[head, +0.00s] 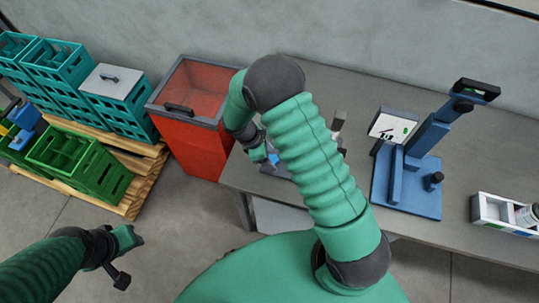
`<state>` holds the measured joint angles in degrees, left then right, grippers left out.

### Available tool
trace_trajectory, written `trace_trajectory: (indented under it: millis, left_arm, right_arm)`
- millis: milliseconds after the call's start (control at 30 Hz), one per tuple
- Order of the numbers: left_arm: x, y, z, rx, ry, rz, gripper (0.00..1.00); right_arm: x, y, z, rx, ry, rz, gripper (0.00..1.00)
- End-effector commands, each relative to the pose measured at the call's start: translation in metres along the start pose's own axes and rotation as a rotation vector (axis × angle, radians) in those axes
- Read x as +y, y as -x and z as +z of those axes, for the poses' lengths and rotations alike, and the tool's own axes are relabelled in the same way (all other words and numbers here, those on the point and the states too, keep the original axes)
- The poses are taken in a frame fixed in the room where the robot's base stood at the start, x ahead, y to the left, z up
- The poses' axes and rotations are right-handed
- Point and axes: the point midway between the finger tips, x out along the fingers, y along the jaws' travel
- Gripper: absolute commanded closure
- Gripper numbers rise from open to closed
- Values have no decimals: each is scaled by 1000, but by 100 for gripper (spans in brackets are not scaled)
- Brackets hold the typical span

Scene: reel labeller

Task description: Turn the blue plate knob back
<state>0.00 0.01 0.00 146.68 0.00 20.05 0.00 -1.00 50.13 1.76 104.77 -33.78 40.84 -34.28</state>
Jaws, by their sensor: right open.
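A blue stand (407,190) with a flat base plate and a slanted post stands on the grey table, right of my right arm. A small black knob (433,179) stands on the right part of its base plate. A second device (337,123) on the table is mostly hidden behind my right arm; a small blue part (273,158) shows by my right gripper. My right gripper (266,157) is open, at the left side of this device; contact cannot be told. My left gripper (124,258) hangs over the floor at lower left, away from the table.
A white panel (392,124) is beside the blue stand's post. A white tray (490,208) with a small bottle (527,215) is at the table's right. A red bin (190,140) stands against the table's left end. Green crates (80,163) on pallets stand farther left.

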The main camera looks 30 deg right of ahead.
Motion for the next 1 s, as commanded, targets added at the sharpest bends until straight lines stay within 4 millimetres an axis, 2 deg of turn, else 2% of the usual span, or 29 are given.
trace_trajectory:
  millis: [133,600,733,900,1000]
  left_arm:
    - [0,0,0,0,0,0,64]
    - [0,0,0,0,0,0,64]
    - [0,2,0,0,0,0,64]
    - [0,4,-1,0,0,0,64]
    - [0,4,-1,0,0,0,64]
  right_arm:
    - [0,0,0,0,0,0,38]
    - [1,1,0,0,-1,1,100]
    - [2,1,1,-1,-50,-19,100]
    - [5,1,1,0,-310,-126,100]
    - [5,0,1,0,-405,-166,100]
